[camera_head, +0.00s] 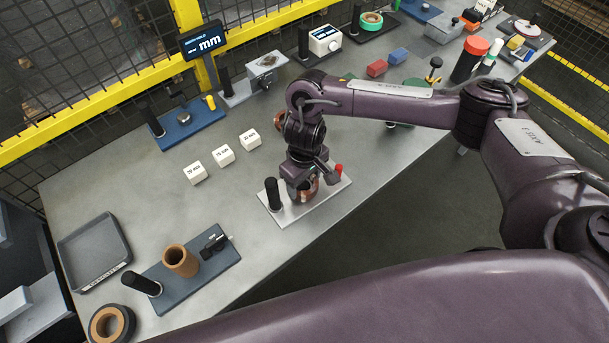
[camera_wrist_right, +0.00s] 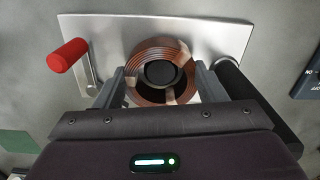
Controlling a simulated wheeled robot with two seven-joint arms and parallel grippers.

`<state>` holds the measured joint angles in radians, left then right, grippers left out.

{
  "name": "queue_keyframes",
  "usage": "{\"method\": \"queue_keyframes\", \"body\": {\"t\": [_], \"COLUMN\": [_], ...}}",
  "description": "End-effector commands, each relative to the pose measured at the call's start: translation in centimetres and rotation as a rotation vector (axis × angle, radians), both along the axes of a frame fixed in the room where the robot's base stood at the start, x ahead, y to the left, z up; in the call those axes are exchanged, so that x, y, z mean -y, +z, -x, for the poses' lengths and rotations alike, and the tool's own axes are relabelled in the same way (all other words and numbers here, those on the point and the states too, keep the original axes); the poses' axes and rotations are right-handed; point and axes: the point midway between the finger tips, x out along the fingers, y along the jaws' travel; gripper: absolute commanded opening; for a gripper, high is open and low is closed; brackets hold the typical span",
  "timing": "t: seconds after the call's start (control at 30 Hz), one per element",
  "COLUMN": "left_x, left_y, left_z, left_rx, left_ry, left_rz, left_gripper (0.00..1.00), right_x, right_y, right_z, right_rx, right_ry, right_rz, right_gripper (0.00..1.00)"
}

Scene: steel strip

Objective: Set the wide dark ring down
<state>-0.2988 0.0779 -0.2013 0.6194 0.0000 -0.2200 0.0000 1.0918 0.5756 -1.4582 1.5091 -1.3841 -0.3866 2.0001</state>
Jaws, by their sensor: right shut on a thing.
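My right gripper (camera_head: 303,195) is low over a pale metal plate (camera_head: 333,186) at the table's front edge. In the right wrist view my right gripper (camera_wrist_right: 161,85) has its fingers on both sides of a copper-brown ring (camera_wrist_right: 146,54), shut on it. The ring surrounds a dark round centre (camera_wrist_right: 161,74); whether it rests on the plate cannot be told. A wide dark ring with a tan inner band (camera_head: 94,327) lies at the table's lower left corner, away from the gripper. My left gripper is not in view.
The plate carries a black post (camera_head: 272,194) and a red-tipped lever (camera_wrist_right: 68,55). White labelled blocks (camera_head: 224,155) stand behind it. A blue-grey plate (camera_head: 213,268) holds a brown tube (camera_head: 180,261). A grey tray (camera_head: 70,245) lies at left. The table between is clear.

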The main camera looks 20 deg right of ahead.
Motion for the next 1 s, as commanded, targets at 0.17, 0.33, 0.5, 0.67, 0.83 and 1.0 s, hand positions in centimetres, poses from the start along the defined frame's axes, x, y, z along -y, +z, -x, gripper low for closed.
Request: {"method": "queue_keyframes", "body": {"t": [0.17, 0.33, 0.5, 0.67, 0.83, 1.0], "left_x": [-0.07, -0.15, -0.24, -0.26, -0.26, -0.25], "left_y": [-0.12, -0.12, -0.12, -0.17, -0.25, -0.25], "left_z": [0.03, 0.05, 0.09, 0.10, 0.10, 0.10], "left_rx": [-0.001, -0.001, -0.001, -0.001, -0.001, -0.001], "left_ry": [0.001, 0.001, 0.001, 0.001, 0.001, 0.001], "left_rz": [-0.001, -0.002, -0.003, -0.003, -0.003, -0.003], "left_gripper": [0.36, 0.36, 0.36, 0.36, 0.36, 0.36], "right_x": [-0.05, -0.05, -0.04, -0.04, -0.05, -0.03], "right_y": [-0.43, -0.44, -0.45, -0.61, -0.94, -1.02], "right_z": [-0.02, -0.03, -0.02, -0.02, -0.03, -0.05], "right_rx": [0.000, 0.000, 0.000, 0.000, 0.000, 0.001], "right_ry": [0.000, 0.000, 0.000, -0.001, -0.001, -0.001], "right_rz": [-0.001, -0.001, -0.001, -0.001, -0.001, -0.002], "right_gripper": [0.37, 0.37, 0.37, 0.37, 0.37, 0.77]}}
